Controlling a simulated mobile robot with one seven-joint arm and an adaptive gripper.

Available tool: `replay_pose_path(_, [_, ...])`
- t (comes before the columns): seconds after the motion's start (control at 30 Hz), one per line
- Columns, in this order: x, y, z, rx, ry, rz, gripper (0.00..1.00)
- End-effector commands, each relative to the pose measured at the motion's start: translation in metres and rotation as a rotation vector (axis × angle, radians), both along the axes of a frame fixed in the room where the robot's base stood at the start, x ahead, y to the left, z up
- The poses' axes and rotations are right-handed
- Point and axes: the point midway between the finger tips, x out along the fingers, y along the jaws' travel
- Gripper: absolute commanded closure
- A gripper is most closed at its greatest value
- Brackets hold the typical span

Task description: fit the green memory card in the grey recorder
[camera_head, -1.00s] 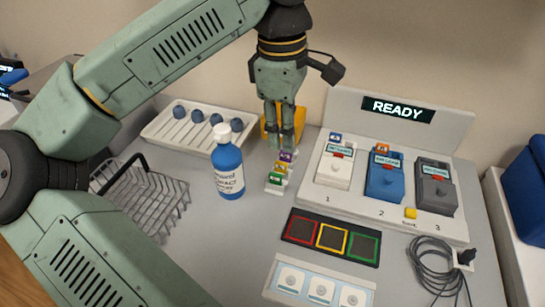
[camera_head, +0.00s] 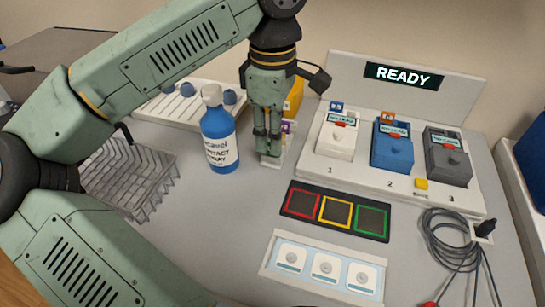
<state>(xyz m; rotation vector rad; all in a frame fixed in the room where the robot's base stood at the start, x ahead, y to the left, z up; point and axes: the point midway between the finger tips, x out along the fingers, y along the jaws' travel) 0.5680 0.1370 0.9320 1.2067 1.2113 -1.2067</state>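The grey recorder (camera_head: 447,160) stands at the right end of the white station, above the number 3. No card shows at its top. My gripper (camera_head: 268,150) points down over the front of the small white card rack (camera_head: 289,152), left of the station. A purple card (camera_head: 288,126) shows behind my fingers. The green memory card is hidden from view, with my fingers covering the front part of the rack. The fingers look close together, but I cannot tell whether they hold anything.
A coloured-square pad (camera_head: 336,213), a white tray (camera_head: 325,268) and a coiled cable (camera_head: 450,240) lie in front.

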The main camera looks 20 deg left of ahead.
Motion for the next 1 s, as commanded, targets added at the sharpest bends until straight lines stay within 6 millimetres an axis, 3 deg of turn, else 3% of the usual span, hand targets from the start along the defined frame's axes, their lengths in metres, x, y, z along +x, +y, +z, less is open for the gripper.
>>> replay_pose_path(0.1, [0.0001, -0.0002, -0.0085, 0.0, 0.0, -0.001, 0.77])
replay_pose_path(0.37, [0.0001, -0.0001, -0.0076, 0.0, 0.0, 0.0, 0.77])
replay_pose_path(1.0, [0.0001, 0.0, -0.0076, 0.0, 0.0, 0.0, 0.98])
